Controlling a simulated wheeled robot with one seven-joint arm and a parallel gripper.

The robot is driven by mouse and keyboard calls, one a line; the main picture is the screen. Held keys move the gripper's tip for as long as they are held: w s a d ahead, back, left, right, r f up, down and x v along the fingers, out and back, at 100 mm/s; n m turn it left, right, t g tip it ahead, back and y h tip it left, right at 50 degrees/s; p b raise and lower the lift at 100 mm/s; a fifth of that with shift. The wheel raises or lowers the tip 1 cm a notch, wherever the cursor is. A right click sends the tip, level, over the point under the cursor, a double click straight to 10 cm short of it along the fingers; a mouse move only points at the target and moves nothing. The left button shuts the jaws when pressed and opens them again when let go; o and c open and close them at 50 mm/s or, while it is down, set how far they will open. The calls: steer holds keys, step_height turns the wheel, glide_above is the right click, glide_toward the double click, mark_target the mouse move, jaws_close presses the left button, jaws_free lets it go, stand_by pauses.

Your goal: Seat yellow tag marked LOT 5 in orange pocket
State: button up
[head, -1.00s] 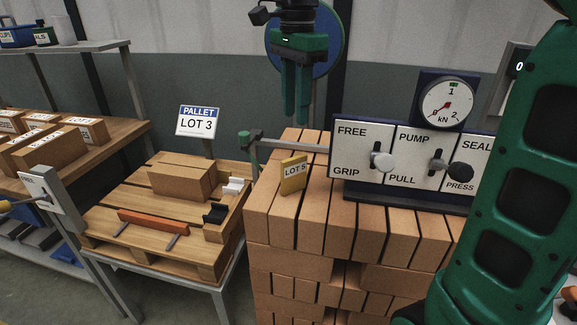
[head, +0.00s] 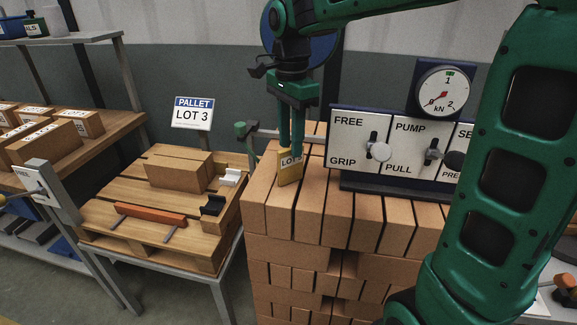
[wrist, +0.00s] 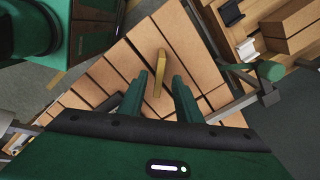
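The yellow tag (head: 289,175), marked LOT with its number partly covered by a finger, stands upright on top of the brick stack. My gripper (head: 291,150) points down over it, with the fingertips at the tag's upper part in the head view. In the wrist view the fingers (wrist: 164,82) are apart, and the tag (wrist: 160,70) shows edge-on between their lines, just beyond the tips. No grip on it shows. I cannot identify an orange pocket for certain; an orange bar (head: 151,216) with two grey prongs lies on the pallet.
The brick stack (head: 345,205) carries a panel (head: 392,152) with levers and a gauge, right of the tag. A horizontal rod with a green end (head: 242,130) is behind the tag. The pallet (head: 125,190) at left holds a brick, a white holder (head: 231,177) and a black holder (head: 213,207).

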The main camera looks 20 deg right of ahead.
jaws_close()
steer(key=shift+r, duration=0.15)
